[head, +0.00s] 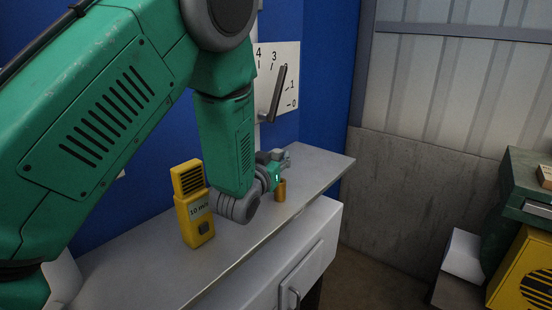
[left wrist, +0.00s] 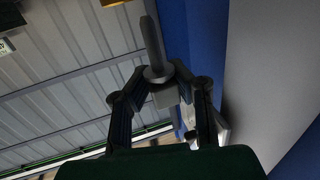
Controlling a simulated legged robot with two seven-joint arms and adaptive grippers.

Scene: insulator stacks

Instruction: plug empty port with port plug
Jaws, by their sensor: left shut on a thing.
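My left gripper (head: 280,156) is at the end of the green arm, low over the grey bench. In the left wrist view my left gripper (left wrist: 162,76) is shut on a grey piece (left wrist: 153,48) with a long rod, a round collar and a block below; it looks like the port plug. In the head view the held piece is too small to tell from the fingers. A short brass-coloured cylinder (head: 281,191) stands upright on the bench just below the gripper. I cannot make out an empty port. My right gripper is in neither view.
A yellow device (head: 195,208) marked 10 mm stands on the bench (head: 247,232), left of the wrist. Behind the arm is a white numbered panel (head: 290,60) with a grey lever (head: 278,95). The bench's right end is clear. Green and yellow boxes (head: 525,265) stand at far right.

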